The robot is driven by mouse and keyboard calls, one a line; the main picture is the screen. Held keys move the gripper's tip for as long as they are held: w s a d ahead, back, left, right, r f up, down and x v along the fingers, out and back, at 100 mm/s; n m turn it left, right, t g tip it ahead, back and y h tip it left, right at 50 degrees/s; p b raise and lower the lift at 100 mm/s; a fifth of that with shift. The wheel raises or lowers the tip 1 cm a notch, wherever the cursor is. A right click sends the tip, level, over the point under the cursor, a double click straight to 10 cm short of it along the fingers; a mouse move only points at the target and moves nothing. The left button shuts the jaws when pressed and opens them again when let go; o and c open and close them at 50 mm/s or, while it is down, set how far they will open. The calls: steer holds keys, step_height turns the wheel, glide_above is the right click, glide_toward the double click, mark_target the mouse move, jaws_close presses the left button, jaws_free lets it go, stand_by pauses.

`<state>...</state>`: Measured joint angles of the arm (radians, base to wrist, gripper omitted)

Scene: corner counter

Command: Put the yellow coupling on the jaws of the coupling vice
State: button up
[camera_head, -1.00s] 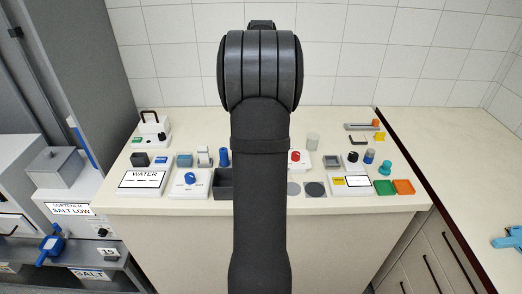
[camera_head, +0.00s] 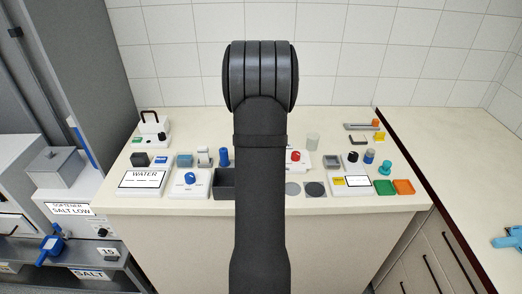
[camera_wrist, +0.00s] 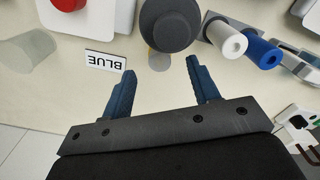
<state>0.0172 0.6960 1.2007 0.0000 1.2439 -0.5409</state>
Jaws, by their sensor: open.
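My gripper (camera_wrist: 160,78) shows in the wrist view with its two blue fingers apart and nothing between them. It is over the counter, just short of a dark grey round knob-like piece (camera_wrist: 170,22). A small yellowish part (camera_wrist: 158,61) shows partly beneath that piece; I cannot tell what it is. In the head view a small yellow piece (camera_head: 379,137) lies at the back right and may be the yellow coupling. My arm hides the gripper and counter centre in the head view.
In the wrist view, a BLUE label (camera_wrist: 105,61), a white cylinder (camera_wrist: 228,43) and a blue cylinder (camera_wrist: 262,52) lie near the fingers. A translucent cylinder (camera_wrist: 28,50) stands left. Many small devices crowd the counter (camera_head: 210,125); its back strip is clearer.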

steer(key=f, duration=0.4)
steer(key=shift+w+f, duration=0.2)
steer(key=shift+f, duration=0.05)
steer(key=shift+r, duration=0.1)
jaws_close()
